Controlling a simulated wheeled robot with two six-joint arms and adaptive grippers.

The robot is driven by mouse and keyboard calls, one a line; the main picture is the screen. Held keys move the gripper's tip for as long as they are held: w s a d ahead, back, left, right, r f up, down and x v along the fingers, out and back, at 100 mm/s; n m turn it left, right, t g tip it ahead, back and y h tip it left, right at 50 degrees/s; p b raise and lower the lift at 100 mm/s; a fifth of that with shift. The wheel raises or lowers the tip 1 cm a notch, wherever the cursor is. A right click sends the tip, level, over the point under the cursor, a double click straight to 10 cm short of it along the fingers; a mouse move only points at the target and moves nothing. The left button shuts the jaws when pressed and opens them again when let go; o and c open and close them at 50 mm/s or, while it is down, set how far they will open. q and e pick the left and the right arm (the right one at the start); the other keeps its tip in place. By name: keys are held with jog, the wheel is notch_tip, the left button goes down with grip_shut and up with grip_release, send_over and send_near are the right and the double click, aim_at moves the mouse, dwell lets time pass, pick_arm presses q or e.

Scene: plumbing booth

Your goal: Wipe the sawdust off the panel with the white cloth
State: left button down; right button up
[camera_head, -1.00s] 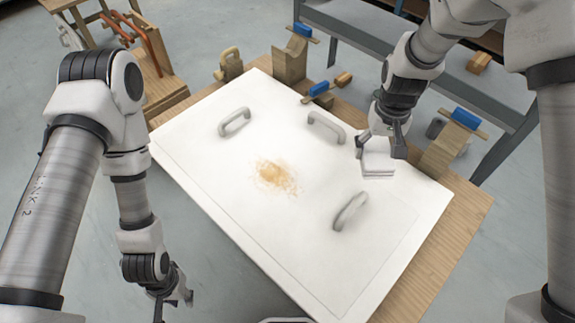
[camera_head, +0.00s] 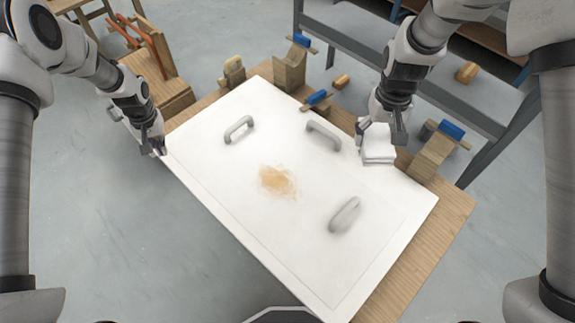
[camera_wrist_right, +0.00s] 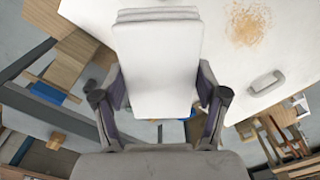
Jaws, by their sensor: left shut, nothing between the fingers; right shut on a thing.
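The white panel (camera_head: 215,163) lies on a wooden bench, with three grey handles on it. A patch of tan sawdust (camera_head: 277,181) lies near its middle, and it also shows in the right wrist view (camera_wrist_right: 247,24). My right gripper (camera_head: 381,138) is shut on the folded white cloth (camera_head: 378,157) at the panel's far right edge. In the right wrist view the cloth (camera_wrist_right: 158,70) sits between the two fingers. My left gripper (camera_head: 154,148) is shut and empty at the panel's left corner. I cannot tell whether it touches the panel.
Grey handles (camera_head: 240,129), (camera_head: 323,134) and (camera_head: 345,214) rise from the panel around the sawdust. Wooden blocks and blue-handled clamps (camera_head: 318,97) line the bench's far edge. A grey metal table (camera_head: 350,35) stands behind. Grey floor is clear at the lower left.

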pick_arm(q)
notch_tip(320, 180, up, 2)
pick_arm(e)
jog(key=shift+r, duration=0.6)
jog(key=shift+s+f, duration=0.1)
pick_arm(q)
jog(key=b, duration=0.4)
send_near(174, 171)
pick_arm(e)
notch_tip(174, 171, down, 4)
jog(key=shift+r, duration=0.1)
pick_arm(q)
jog(key=shift+s+d+r, duration=0.1)
pick_arm(e)
jog(key=shift+r, duration=0.1)
pick_arm(q)
jog(key=shift+f+b, duration=1.8)
jog(key=shift+f, duration=1.2)
pick_arm(e)
jog(key=shift+f, duration=2.05)
pick_arm(q)
jog(key=shift+r, duration=0.1)
pick_arm(e)
jog(key=shift+r, duration=0.1)
